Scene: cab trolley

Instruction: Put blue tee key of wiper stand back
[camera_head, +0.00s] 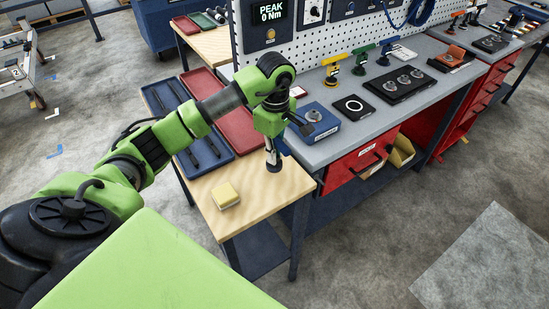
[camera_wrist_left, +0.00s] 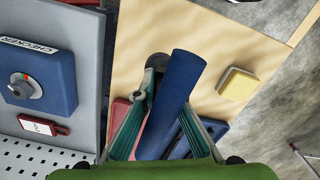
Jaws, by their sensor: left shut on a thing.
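My right gripper is out of view.
A yellow sponge (camera_head: 226,195) lies on the wooden table (camera_head: 252,205), with blue (camera_head: 209,167) and red trays behind. The grey bench (camera_head: 335,150) on the right holds a blue checker box (camera_head: 318,132), yellow (camera_head: 333,72) and green-topped (camera_head: 361,57) tools, and a black ring plate (camera_head: 354,107).

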